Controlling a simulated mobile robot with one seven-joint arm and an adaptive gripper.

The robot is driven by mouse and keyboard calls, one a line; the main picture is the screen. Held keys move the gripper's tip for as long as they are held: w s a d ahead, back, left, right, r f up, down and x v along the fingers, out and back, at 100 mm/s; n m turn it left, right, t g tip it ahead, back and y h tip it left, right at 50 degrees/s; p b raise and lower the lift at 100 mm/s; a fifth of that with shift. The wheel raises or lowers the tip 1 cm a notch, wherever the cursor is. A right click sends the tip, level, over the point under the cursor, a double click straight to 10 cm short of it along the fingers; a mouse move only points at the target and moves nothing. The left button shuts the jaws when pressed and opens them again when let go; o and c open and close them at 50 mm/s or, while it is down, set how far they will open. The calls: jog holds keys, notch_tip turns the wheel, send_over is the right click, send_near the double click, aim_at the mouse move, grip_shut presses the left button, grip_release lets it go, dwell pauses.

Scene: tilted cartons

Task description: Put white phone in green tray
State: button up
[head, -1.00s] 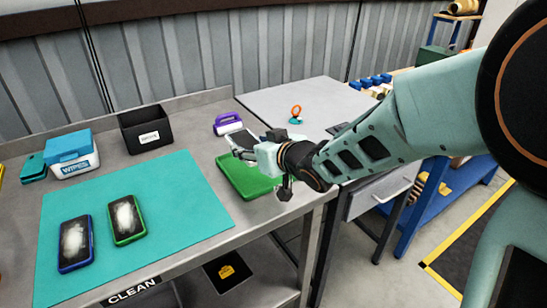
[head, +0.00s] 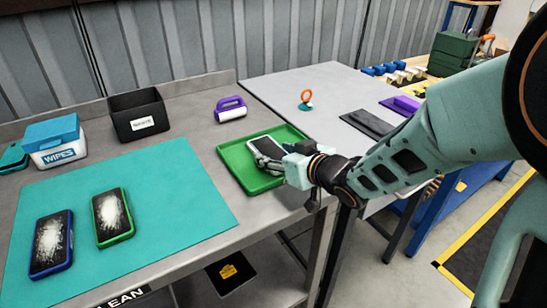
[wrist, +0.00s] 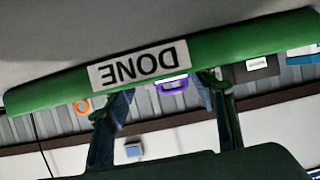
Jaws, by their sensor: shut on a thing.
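The white phone (head: 266,147), with a pale frame and dark screen, is over the floor of the green tray (head: 233,160) in the head view. My gripper (head: 276,160) is shut on its near right side. Whether the phone touches the tray floor I cannot tell. In the wrist view, the green tray's front wall (wrist: 225,56) carries an upside-down DONE label and crosses the picture, with my gripper's fingers (wrist: 165,95) behind it. The phone is not clearly visible there.
A teal mat (head: 165,215) on the left holds a blue-cased phone (head: 51,243) and a green-cased phone (head: 112,216). A black bin (head: 139,117), a wipes box (head: 55,140) and a purple-handled tool (head: 230,108) stand behind. A grey table (head: 290,85) adjoins.

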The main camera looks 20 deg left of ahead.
jog(key=shift+r, duration=0.1)
jog(key=shift+f, duration=0.2)
jog(key=o, duration=1.4)
jog(key=shift+o, duration=0.2)
jog(key=shift+r, duration=0.25)
jog(key=shift+d, duration=0.1)
